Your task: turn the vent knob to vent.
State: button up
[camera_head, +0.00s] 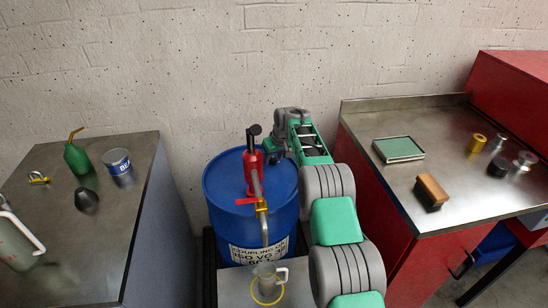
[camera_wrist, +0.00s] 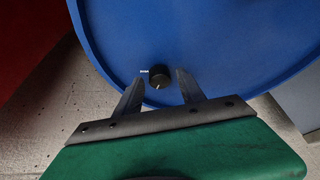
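The vent knob (camera_wrist: 158,77) is a small black knob with a pale pointer line, on the blue drum lid near its rim, in the wrist view. A short white mark shows on the lid just left of it. My gripper (camera_wrist: 155,78) is open, with one finger on each side of the knob and a visible gap to each. I cannot tell how high the fingertips are above the lid. In the head view my gripper (camera_head: 271,153) is over the right back part of the blue drum (camera_head: 222,203); the knob is hidden there.
A red hand pump (camera_head: 253,172) with a brass-tipped spout stands on the drum, close left of my gripper. A clear jug (camera_head: 268,281) is under the spout. Steel benches with loose items stand left (camera_head: 45,150) and right (camera_head: 385,110). The wall is behind.

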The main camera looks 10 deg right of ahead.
grip_shut()
dwell(0.3)
jog(key=shift+a+f+m+h+b, duration=0.15)
jog(key=shift+m+h+b, duration=0.15)
jog(key=shift+m+b, duration=0.5)
jog(key=m, duration=0.1)
jog(key=m+h, duration=0.1)
jog(key=shift+r+m, duration=0.25)
jog(key=shift+m, duration=0.15)
jog(key=shift+o, duration=0.7)
grip_release()
